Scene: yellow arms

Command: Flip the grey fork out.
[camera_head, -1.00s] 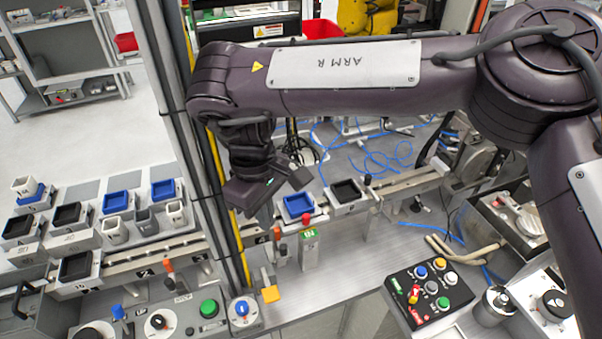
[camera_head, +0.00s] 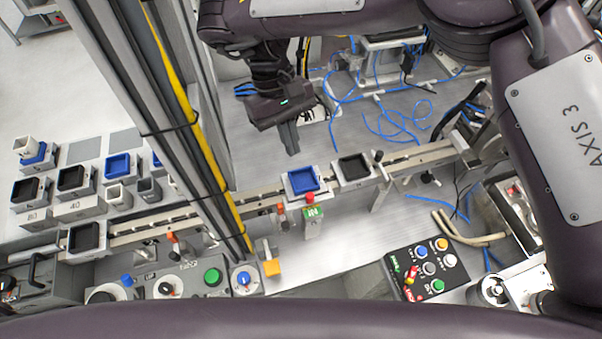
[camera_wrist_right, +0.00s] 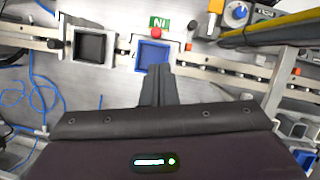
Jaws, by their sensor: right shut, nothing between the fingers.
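My right gripper (camera_head: 293,152) is shut and empty. It hangs with its fingers pointing down, on the far side of the rail behind the blue tray (camera_head: 303,180). In the right wrist view its fingers (camera_wrist_right: 158,68) reach toward the near edge of the blue tray (camera_wrist_right: 153,57), which sits in a white carrier on the rail. A green IN sign (camera_head: 313,211) with a red knob (camera_head: 309,197) stands at the tray's front side; the sign also shows in the wrist view (camera_wrist_right: 159,22). I cannot single out the grey fork with certainty. My left gripper is not in view.
A black tray (camera_head: 353,167) sits beside the blue one on the rail (camera_head: 245,199). A vertical post with a yellow cable (camera_head: 187,110) stands to the left. A button box (camera_head: 427,268) is at front right. Blue hoses lie behind the rail.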

